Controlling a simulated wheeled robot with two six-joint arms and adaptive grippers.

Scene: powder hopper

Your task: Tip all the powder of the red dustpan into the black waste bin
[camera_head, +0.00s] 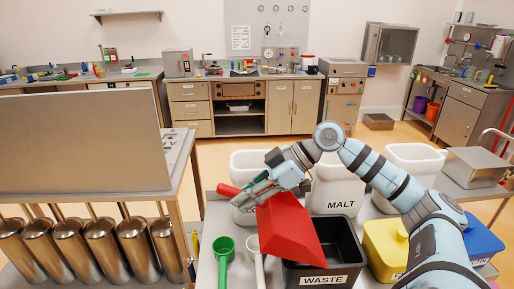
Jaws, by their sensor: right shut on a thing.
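The red dustpan (290,232) is in the air, its pan sloping down to the right, with its lower edge over the black waste bin (347,250). The bin has a white WASTE label on its front and stands at the front of the grey table. My right gripper (258,187) is shut on the dustpan near its handle, whose red end shows just left of the fingers. I see no powder in the pan. The pan hides part of the bin's opening and its inside looks dark. My left gripper is out of view.
A green scoop (223,252) and a white scoop (256,250) are left of the bin. A yellow container (383,245) and a blue one (481,238) are right. White tubs, one marked MALT (336,190), stand behind. A grey panel (80,140) blocks the left.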

